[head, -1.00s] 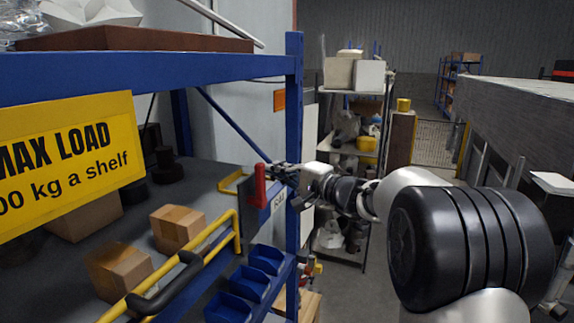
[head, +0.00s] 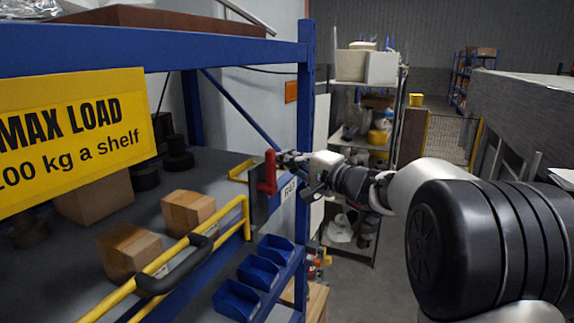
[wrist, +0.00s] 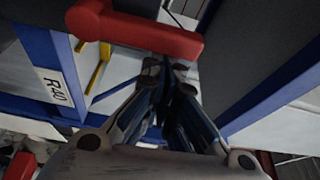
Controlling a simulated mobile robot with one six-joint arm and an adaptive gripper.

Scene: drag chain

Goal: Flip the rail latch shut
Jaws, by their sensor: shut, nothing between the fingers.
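The red latch lever (head: 269,172) stands upright on a dark plate at the blue shelf post, near the upper end of the yellow rail (head: 222,221). In the wrist view the lever (wrist: 137,29) is a red bar across the top, with a rounded end at left. My gripper (head: 287,159) is shut and empty, just right of the lever in the head view. In the wrist view its fingertips (wrist: 165,68) are just below the red bar. I cannot tell whether they touch it.
The blue shelf post (head: 306,130) stands close to my gripper. Cardboard boxes (head: 188,212) lie on the shelf behind the rail, and blue bins (head: 258,271) hang below it. A black grip (head: 172,273) sits on the rail. The floor at right is open.

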